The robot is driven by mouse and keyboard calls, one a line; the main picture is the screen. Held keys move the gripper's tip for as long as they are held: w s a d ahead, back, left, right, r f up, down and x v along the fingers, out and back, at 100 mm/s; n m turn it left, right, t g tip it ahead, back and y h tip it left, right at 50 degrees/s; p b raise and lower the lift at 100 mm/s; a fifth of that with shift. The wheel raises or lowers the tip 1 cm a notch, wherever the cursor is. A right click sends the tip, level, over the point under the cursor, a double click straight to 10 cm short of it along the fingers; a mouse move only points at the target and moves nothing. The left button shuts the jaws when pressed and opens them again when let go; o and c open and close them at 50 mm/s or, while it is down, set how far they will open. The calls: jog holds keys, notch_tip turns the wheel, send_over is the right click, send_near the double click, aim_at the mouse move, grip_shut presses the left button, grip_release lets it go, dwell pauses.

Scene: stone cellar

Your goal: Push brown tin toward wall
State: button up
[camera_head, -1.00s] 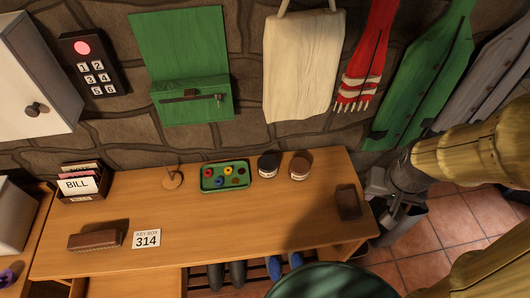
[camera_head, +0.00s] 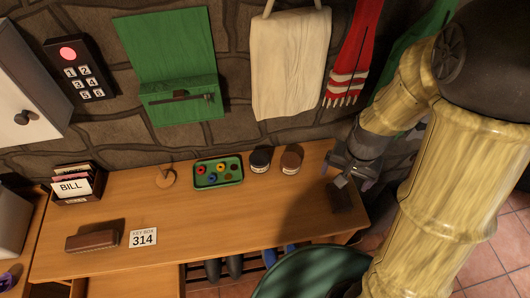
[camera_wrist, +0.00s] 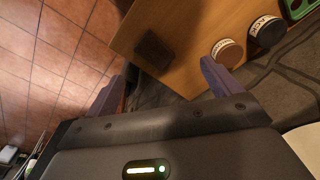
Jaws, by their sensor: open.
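The brown tin (camera_head: 291,161) is a small round tin with a brown lid and a pale label. It stands upright near the back edge of the wooden table, close to the stone wall (camera_head: 235,135). My gripper (camera_head: 346,180) is open and empty at the table's right end, to the right of the tin and apart from it. In the wrist view the brown tin (camera_wrist: 228,53) shows beyond the right finger of my gripper (camera_wrist: 160,72).
A black-lidded tin (camera_head: 260,160) stands just left of the brown tin, with a green tray (camera_head: 219,183) further left. A dark brown block (camera_head: 340,198) lies below my gripper. The table's middle (camera_head: 235,220) is clear. A green round object (camera_head: 310,272) stands in front.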

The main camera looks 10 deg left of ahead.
jog(key=w+a+f+m+h+p, duration=0.3)
jog(key=a+f+m+h+p, duration=0.2)
jog(key=a+f+p, duration=0.4)
jog(key=w+a+r+t+h+p, duration=0.1)
jog(key=a+t, duration=0.5)
jog(key=a, duration=0.7)
jog(key=shift+w+a+r+m+p, duration=0.15)
jog(key=shift+w+r+m+p, duration=0.25)
jog(key=shift+w+r+p, duration=0.25)
jog(key=shift+w, duration=0.2)
jog(key=shift+f, duration=0.15)
